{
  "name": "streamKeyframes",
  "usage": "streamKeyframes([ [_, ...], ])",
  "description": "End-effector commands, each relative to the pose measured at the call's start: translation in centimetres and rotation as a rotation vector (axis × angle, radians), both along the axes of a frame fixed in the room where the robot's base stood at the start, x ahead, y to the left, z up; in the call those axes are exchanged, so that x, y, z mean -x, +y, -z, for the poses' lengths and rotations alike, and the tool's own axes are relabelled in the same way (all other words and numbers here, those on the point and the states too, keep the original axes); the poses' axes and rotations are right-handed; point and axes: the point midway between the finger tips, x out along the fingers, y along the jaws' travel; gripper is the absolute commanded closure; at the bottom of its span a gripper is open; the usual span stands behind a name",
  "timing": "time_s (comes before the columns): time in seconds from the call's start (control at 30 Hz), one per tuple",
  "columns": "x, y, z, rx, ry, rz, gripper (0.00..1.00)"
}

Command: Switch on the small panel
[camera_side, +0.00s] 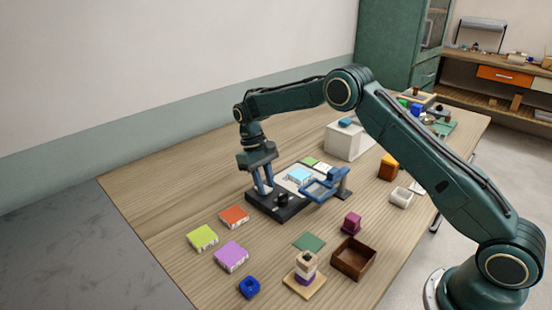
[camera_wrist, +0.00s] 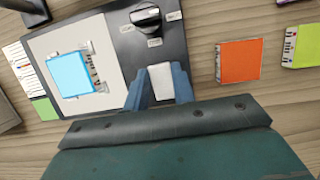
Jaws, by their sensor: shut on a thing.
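The small panel (camera_side: 268,208) is a dark base lying on the wooden table, with a white plate beside it in the wrist view. On its dark strip sit a black knob (camera_wrist: 145,15) with small labels around it and a white piece (camera_wrist: 161,82). The knob also shows in the side view (camera_side: 283,199). My gripper (camera_wrist: 161,88) is shut on the white piece, a blue finger on each side of it. In the side view my gripper (camera_side: 263,188) points down at the panel's far-left part. The fingers partly hide the white piece, and I cannot tell its setting.
A light-blue block (camera_wrist: 70,75) sits on the white plate. A blue clamp-like fixture (camera_side: 322,187) stands close on the right. Orange (camera_side: 233,216), lime (camera_side: 202,237) and purple (camera_side: 231,256) blocks lie in front. A white box (camera_side: 343,143) stands behind. The table's left side is clear.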

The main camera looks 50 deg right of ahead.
Motion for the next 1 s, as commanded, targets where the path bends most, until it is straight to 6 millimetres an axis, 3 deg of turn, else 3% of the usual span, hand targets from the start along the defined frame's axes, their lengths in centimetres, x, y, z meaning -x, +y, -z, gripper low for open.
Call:
streamKeyframes([
  [0.2,-0.1,0.0,-0.1,0.0,-0.005,0.0,0.97],
  [0.23,-0.1,0.0,-0.1,0.0,-0.005,0.0,0.71],
  [0.33,-0.1,0.0,-0.1,0.0,-0.004,0.0,0.53],
  [0.77,-0.1,0.0,-0.3,0.0,-0.002,0.0,0.53],
  [1.0,-0.8,0.0,-2.1,0.0,-0.005,0.0,0.53],
])
